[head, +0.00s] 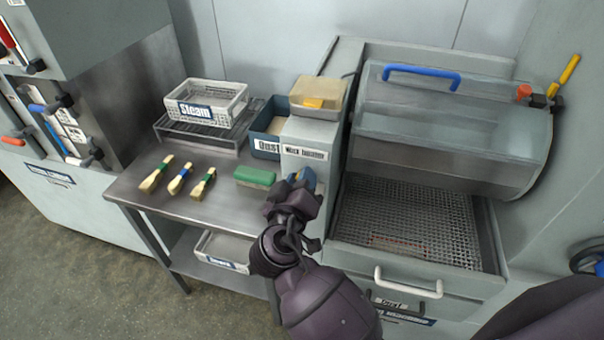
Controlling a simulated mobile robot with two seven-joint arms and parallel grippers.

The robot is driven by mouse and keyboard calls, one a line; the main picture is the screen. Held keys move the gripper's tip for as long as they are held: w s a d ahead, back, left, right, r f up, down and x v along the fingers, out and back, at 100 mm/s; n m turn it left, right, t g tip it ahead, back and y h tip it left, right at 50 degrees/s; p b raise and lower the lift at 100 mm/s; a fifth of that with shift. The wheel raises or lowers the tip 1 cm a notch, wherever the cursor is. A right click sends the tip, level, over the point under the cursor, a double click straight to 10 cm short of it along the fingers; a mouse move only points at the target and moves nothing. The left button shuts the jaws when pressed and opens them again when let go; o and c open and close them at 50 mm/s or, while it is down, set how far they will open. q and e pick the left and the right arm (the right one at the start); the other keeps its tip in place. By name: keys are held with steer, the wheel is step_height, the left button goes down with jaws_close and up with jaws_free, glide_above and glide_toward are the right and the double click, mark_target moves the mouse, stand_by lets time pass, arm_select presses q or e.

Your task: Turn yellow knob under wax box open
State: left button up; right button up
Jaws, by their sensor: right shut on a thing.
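The wax box (316,134) is a pale grey housing with a white label on its front and a translucent yellowish tank (321,88) on top. The tank's front carries a yellow-orange patch (313,104). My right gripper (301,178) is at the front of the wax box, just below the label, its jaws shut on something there. The yellow knob itself is not visible; the gripper covers the spot under the label, so how far it is turned cannot be seen. My left gripper is not in view.
A green-topped block (255,177) lies close left of the gripper. Several brushes, a Steam basket (206,103) and a blue dust bin (268,128) are on the metal table (217,205). Right stands a machine with a clear hood (445,130) and mesh tray (408,220).

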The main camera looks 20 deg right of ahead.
steer(key=n+p, duration=0.5)
steer(key=n, duration=0.2)
steer(key=shift+n, duration=0.7)
steer(key=o, duration=0.9)
steer(key=shift+o, duration=0.2)
